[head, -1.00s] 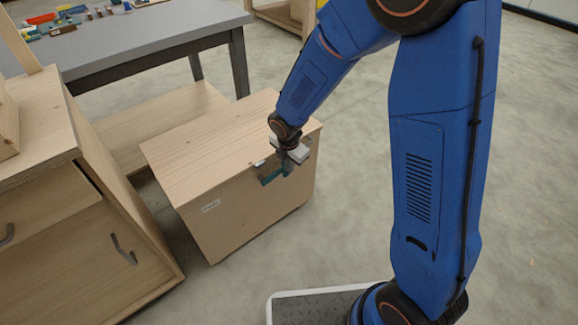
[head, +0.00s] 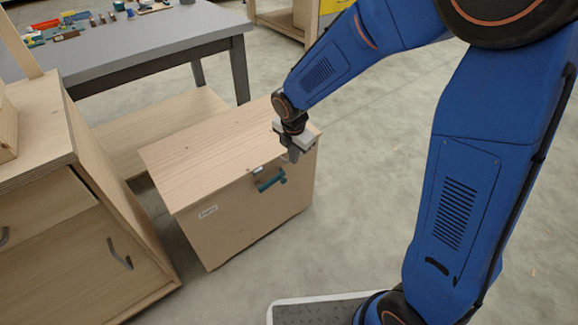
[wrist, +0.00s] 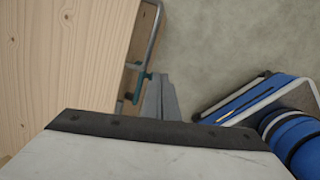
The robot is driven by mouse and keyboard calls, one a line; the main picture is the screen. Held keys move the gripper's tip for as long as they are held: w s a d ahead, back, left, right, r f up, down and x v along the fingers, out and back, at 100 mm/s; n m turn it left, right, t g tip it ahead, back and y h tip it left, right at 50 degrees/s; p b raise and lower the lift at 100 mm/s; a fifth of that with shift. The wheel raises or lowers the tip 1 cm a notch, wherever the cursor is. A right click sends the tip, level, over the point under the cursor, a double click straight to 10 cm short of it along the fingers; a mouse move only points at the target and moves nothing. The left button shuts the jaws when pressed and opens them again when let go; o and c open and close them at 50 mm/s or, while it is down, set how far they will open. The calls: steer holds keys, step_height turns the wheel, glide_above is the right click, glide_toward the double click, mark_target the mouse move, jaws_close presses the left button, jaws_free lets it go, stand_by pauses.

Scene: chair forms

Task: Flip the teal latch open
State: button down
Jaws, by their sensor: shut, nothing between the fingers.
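The teal latch (head: 270,182) is on the front face of a wooden box (head: 235,215), just below the lid's front edge. It shows as a bar standing out from the face. Part of it also shows in the wrist view (wrist: 142,82), beside the box edge and left of my fingers. My gripper (head: 293,156) is shut and empty, with its fingers pointing down. In the head view it is up and right of the latch, near the lid's right front corner. In the wrist view the fingertips (wrist: 160,95) are close to the latch; contact cannot be told.
A small white piece (head: 257,169) sits at the lid edge above the latch. A wooden cabinet (head: 90,220) stands left of the box, and a grey table (head: 150,45) with small items is behind. The floor right of the box is clear.

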steer(key=shift+w+d+r, duration=0.1)
steer(key=shift+d+r, duration=0.2)
steer(key=shift+r, duration=0.3)
steer(key=shift+w+d+r, duration=0.1)
steer(key=shift+d+r, duration=0.25)
steer(key=shift+r, duration=0.3)
steer(key=shift+w+d+r, duration=0.1)
steer(key=shift+d+r, duration=0.2)
steer(key=shift+r, duration=0.3)
steer(key=s+d+r+m+t, duration=0.1)
steer(key=s+d+r+m, duration=1.1)
steer(key=d+m, duration=0.15)
steer(key=s+d+r+m, duration=0.1)
steer(key=s+d+m, duration=0.2)
steer(key=s+m, duration=0.3)
steer(key=s+d+r+m+t, duration=0.1)
steer(key=s+d+m, duration=0.2)
steer(key=s+m, duration=0.4)
steer(key=s, duration=0.3)
steer(key=shift+d+r, duration=0.35)
